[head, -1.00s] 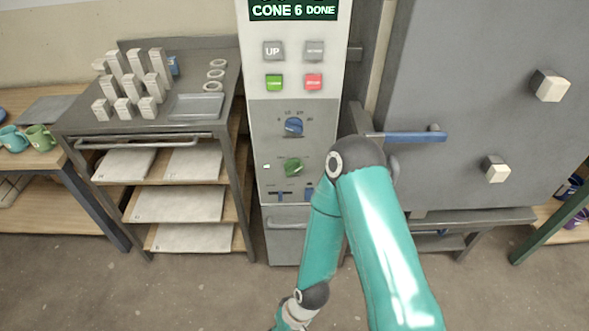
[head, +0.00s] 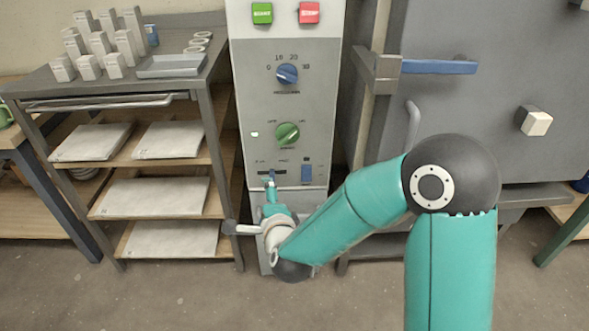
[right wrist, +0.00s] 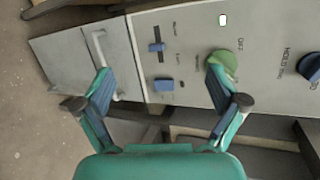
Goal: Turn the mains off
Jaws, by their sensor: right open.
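The control panel (head: 315,100) of the grey cabinet carries a round green knob (head: 287,134) with small lettering around it, partly too small to read. It also shows in the right wrist view (right wrist: 222,66), with "OFF" near it. I cannot tell which mark it points to. A small pale lamp (head: 255,134) is left of the knob. My right gripper (head: 270,184) is low in front of the panel, below the green knob. In the right wrist view it is open and empty (right wrist: 159,82), its right finger close to the knob. My left gripper is out of view.
A blue dial (head: 287,74) is above the green knob; a blue slider (head: 271,176) and a blue switch (head: 307,174) are below. A shelf rack (head: 228,200) stands left. A grey kiln door with a blue handle (head: 438,67) is right.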

